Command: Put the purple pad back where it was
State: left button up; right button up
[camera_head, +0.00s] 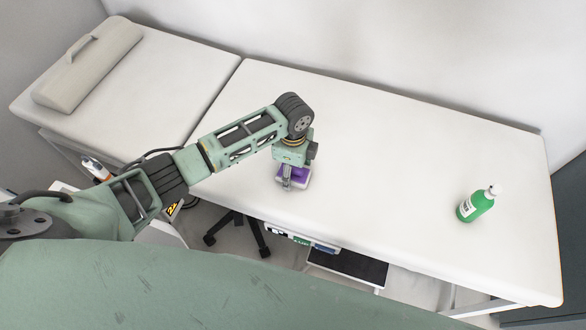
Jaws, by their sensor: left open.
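The purple pad (297,176) lies on the white exam table (390,150), near its front edge and left of the table's middle. A pale rim shows along its lower side. My left gripper (287,185) points down right at the pad and covers part of it. The gripper is open; I cannot tell whether its fingers touch the pad. My right gripper is not in view.
A green bottle (475,204) with a white top stands on the table's right part. A beige cushion (88,65) lies at the far left end. A wheeled chair base (238,232) is under the front edge. The tabletop between pad and bottle is clear.

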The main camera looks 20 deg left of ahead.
pick_arm(q)
notch_tip(320, 180, up, 12)
jog(key=shift+r, duration=0.2)
dwell(0.6)
